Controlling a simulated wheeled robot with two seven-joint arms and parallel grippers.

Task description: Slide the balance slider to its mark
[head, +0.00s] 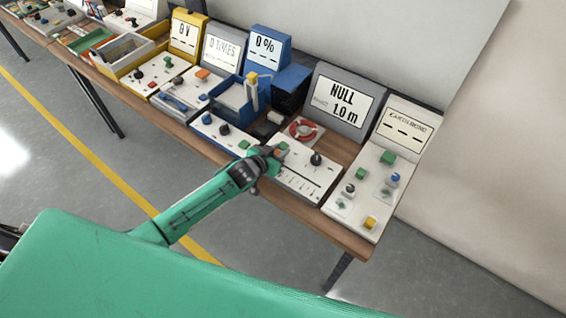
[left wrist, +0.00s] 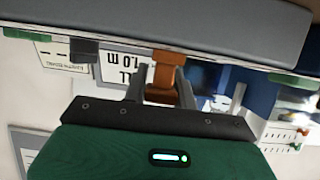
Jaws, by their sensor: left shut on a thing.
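My left gripper (head: 275,153) reaches in from the left to the near left corner of the white panel (head: 297,190) in front of the "NULL 1.0 m" screen (head: 341,103). In the left wrist view an orange-brown knob (left wrist: 163,73) stands between the fingers of the gripper (left wrist: 161,88), which is shut on it. I take the knob to be the balance slider. The panel carries a line of scale marks and a black knob (head: 316,158). The gripper hides part of the panel, and I cannot make out the slider's mark.
A red ring (head: 303,130) lies behind the panel. A white panel with coloured buttons (head: 370,180) stands to the right, and a blue unit with a "0 %" screen (head: 266,48) to the left. The wooden table's front edge (head: 310,218) is close by; the floor before it is open.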

